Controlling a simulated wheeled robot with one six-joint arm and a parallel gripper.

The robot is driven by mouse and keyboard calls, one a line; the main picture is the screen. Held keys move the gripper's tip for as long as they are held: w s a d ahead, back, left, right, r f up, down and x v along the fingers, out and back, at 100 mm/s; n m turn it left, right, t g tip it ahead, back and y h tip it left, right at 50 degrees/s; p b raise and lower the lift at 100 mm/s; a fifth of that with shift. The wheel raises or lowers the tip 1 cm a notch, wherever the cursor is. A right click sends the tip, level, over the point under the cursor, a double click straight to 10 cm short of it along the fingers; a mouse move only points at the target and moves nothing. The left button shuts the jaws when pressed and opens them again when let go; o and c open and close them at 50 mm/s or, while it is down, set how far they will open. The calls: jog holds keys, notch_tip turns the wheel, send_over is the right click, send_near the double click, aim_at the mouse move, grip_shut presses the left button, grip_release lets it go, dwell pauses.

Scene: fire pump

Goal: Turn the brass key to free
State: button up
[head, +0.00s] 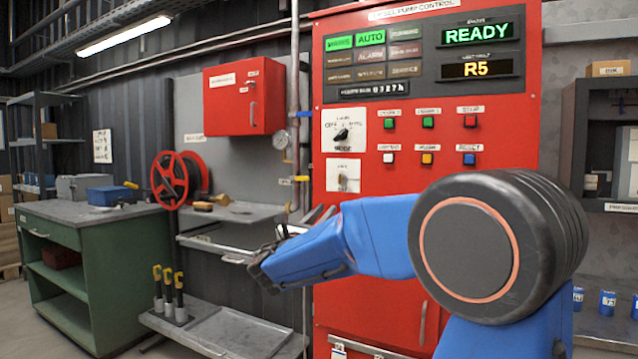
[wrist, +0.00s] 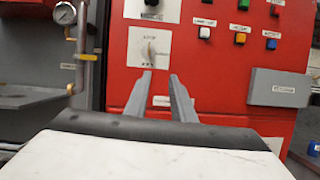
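The brass key (head: 343,182) sits in a white plate (head: 334,188) low on the left of the red pump control panel (head: 475,190). In the wrist view the key (wrist: 149,50) shows as a small, blurred upright shape on its plate (wrist: 136,61). My gripper (wrist: 160,77) is open, with two grey fingers apart and nothing seen between them. The fingers point at the panel, just below and slightly right of the key, apart from it as far as I can tell. In the head view my gripper (head: 322,214) is partly hidden by its own wrist.
A mode selector (head: 342,134) sits right above the key plate. Coloured push buttons (head: 428,158) are to the right. A grey box (wrist: 279,88) juts from the panel at right. A pipe with a gauge (head: 281,140) and a grey shelf (head: 235,212) stand at left.

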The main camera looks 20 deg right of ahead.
jog(key=w+a+n+t, duration=0.1)
jog(key=w+a, duration=0.1)
send_near(340, 179)
jog(key=x, duration=0.8)
jog(key=shift+w, duration=0.2)
grip_shut()
